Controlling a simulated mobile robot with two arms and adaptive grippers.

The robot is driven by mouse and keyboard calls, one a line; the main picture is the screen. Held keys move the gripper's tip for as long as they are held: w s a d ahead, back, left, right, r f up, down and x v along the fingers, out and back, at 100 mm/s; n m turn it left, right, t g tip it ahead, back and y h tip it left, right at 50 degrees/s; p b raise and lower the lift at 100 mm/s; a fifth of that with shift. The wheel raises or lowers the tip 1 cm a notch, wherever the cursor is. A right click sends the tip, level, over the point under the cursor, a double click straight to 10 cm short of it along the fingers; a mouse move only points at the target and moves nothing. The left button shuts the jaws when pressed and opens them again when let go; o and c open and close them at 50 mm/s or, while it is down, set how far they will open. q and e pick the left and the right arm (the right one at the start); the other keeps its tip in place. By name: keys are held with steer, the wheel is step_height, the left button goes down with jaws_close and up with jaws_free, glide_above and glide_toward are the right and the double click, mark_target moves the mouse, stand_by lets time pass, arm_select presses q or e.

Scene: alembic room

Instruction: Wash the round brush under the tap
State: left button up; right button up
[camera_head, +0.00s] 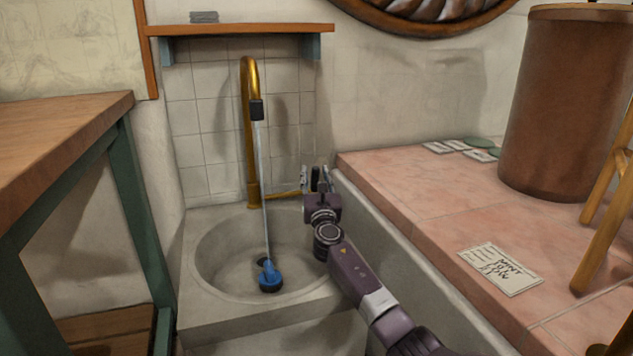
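The brass tap (248,150) rises behind the round stone sink (213,240), with a black nozzle (257,110). A thin pale line like a stream of water (263,190) runs from the nozzle down into the basin. A blue rounded thing with a dark underside, seemingly the round brush (270,276), lies at the basin's bottom where the stream ends. My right gripper (318,179) is at the sink's back right, beside the end of the tap's side lever (283,194). Its fingers look apart, with nothing seen between them. I cannot tell whether it touches the lever. My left gripper is not in view.
A wooden table (60,140) with green legs stands at the left. A pink tiled counter (420,195) at the right holds a brown cylinder (565,110) and a paper note (500,268). A wooden shelf (240,29) hangs above the tap.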

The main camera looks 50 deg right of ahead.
steer(key=v, duration=1.2)
